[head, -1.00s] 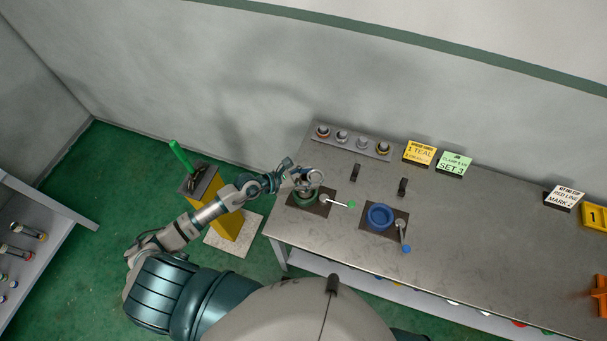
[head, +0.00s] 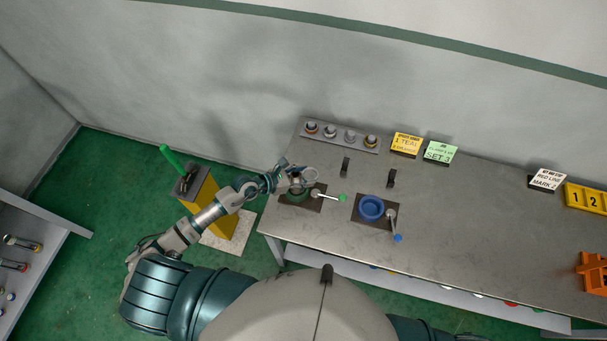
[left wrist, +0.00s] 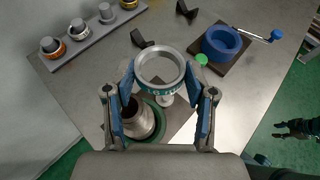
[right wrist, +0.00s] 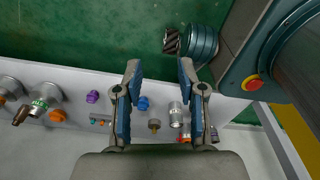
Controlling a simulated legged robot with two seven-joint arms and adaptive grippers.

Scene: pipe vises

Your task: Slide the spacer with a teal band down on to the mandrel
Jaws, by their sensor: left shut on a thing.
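My left gripper (left wrist: 160,75) is shut on the spacer (left wrist: 161,91), a grey metal ring with a teal band, seen in the left wrist view. The mandrel (left wrist: 136,118), a ribbed grey metal post, stands in the green vise (left wrist: 153,132) below and left of the spacer in that view. The spacer is apart from it, not around it. In the head view, my left gripper (head: 294,175) is over the green vise (head: 299,193) and partly hides it and the mandrel. My right gripper (right wrist: 160,80) is open and empty, away from the bench top.
The blue vise (head: 371,207) with its lever is right of the green one. The green vise's green-tipped lever (head: 342,197) reaches right. A rack (head: 340,138) of several banded rings is at the back.

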